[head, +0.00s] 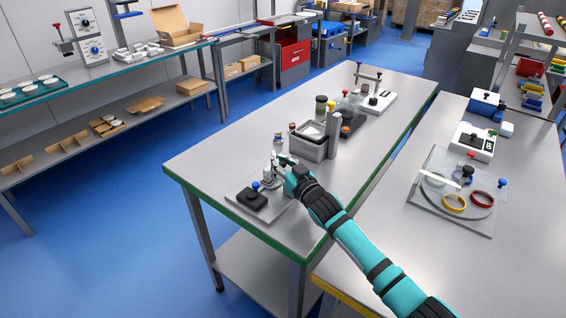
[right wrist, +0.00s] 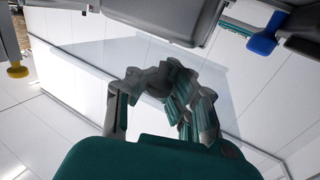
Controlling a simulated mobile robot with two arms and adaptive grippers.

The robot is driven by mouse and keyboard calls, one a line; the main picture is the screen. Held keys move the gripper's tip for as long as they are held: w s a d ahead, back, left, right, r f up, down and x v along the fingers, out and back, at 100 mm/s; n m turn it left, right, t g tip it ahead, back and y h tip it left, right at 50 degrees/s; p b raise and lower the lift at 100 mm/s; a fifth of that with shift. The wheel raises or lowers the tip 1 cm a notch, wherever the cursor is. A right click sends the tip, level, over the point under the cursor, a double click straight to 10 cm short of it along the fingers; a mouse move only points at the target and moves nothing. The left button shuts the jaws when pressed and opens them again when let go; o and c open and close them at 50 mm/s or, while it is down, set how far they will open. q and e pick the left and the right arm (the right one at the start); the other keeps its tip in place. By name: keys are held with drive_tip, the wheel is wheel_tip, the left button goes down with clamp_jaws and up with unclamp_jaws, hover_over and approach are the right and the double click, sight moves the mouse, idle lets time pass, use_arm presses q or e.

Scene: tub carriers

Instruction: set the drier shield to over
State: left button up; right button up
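My right gripper (head: 280,161) reaches over the front end of the long steel table, beside a small device with a blue knob (head: 255,185) on a grey plate. In the right wrist view its fingers (right wrist: 152,82) bend inward with tips close together; I cannot tell whether they grip something. A large translucent grey pane (right wrist: 95,65) shows behind the fingers in that view. I cannot tell for certain whether it is the drier shield. The gripper hides part of the device in the head view. My left gripper is not in view.
A grey open bin (head: 312,147) with an upright post (head: 333,133) stands just behind the gripper. Jars and knobbed devices stand farther back. On the right table, a clear plate (head: 425,200) holds coloured rings. The steel table's left side (head: 225,160) is clear.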

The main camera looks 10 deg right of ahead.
drive_tip(key=o, duration=0.7)
drive_tip(key=shift+a, duration=0.3)
drive_tip(key=shift+o, duration=0.2)
drive_tip(key=shift+s+d, duration=0.15)
drive_tip(key=shift+d, duration=0.05)
drive_tip(key=v, duration=1.1)
drive_tip(key=shift+s, duration=0.4)
